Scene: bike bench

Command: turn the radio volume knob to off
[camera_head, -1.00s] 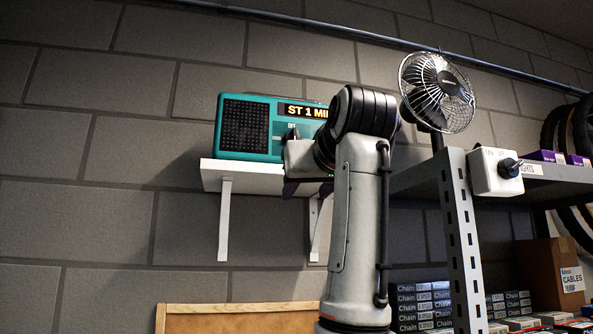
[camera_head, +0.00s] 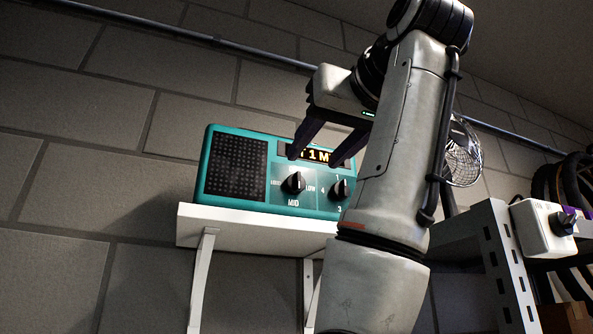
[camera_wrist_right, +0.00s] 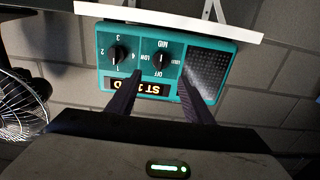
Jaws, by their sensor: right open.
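A teal radio (camera_head: 275,150) sits on a white wall shelf, its lit display (camera_head: 318,156) partly covered by my fingers. The black volume knob (camera_head: 293,183), left of the two, has LOW to its right and MID below; the wrist view shows this knob (camera_wrist_right: 161,60) upside down, with OFF beside it. Its bar stands about vertical; I cannot tell surely which end points. A numbered knob (camera_head: 338,190) is to its right. My right gripper (camera_head: 313,160) is open and empty, its dark fingertips in front of the display, above the volume knob. My left gripper is out of view.
The white shelf (camera_head: 235,229) juts out under the radio. A wire fan (camera_head: 463,155) and a metal rack (camera_head: 508,255) with a white switch box (camera_head: 543,229) stand to the right, behind my arm. The wall left of the radio is bare.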

